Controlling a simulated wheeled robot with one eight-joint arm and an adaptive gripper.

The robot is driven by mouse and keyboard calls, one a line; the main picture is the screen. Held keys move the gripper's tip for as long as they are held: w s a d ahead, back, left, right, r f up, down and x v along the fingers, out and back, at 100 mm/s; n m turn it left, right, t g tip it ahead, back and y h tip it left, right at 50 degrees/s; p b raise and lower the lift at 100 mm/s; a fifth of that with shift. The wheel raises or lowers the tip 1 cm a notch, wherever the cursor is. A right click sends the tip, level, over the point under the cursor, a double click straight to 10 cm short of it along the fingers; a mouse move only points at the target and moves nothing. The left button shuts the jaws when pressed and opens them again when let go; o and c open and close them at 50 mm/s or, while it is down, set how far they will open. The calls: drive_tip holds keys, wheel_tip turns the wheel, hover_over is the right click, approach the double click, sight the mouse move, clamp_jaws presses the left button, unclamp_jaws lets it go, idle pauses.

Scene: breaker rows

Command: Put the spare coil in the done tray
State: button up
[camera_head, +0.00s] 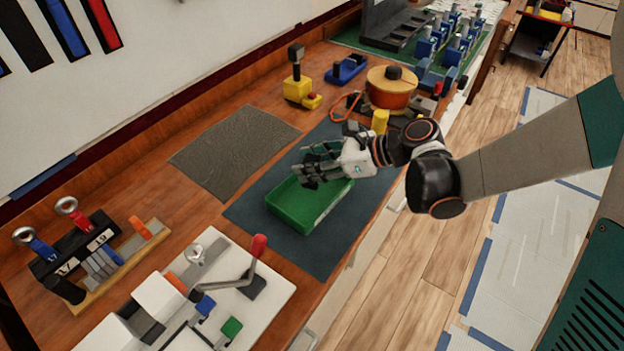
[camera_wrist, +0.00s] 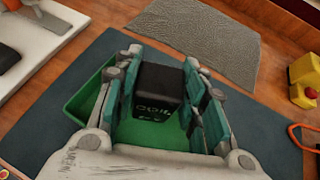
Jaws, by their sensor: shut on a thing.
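The spare coil (camera_wrist: 158,90) is a black block with pale lettering reading "COIL" in the wrist view. My gripper (camera_wrist: 158,85) is shut on it, with a teal-padded finger on each side. The green tray (camera_head: 300,208) lies on a dark blue-grey mat, and my gripper (camera_head: 318,165) is over its far part in the head view. In the wrist view the green tray (camera_wrist: 82,105) shows beneath and around the coil. I cannot tell whether the coil touches the tray floor. In the head view the coil is hidden by my fingers.
A grey textured mat (camera_head: 232,150) lies left of the tray, bare. A yellow block with a black-topped lever (camera_head: 297,85) and an orange round pot-like part (camera_head: 390,90) stand beyond. A white board with a red-knobbed lever (camera_head: 258,247) is nearer.

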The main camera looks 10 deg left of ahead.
drive_tip(key=shift+f+b, duration=0.8)
drive_tip(key=shift+f, duration=1.35)
drive_tip(key=shift+f, duration=0.15)
drive_tip(key=o, duration=1.2)
drive_tip(key=shift+r, duration=0.2)
drive_tip(key=p+v, duration=0.3)
drive_tip(key=v, duration=0.9)
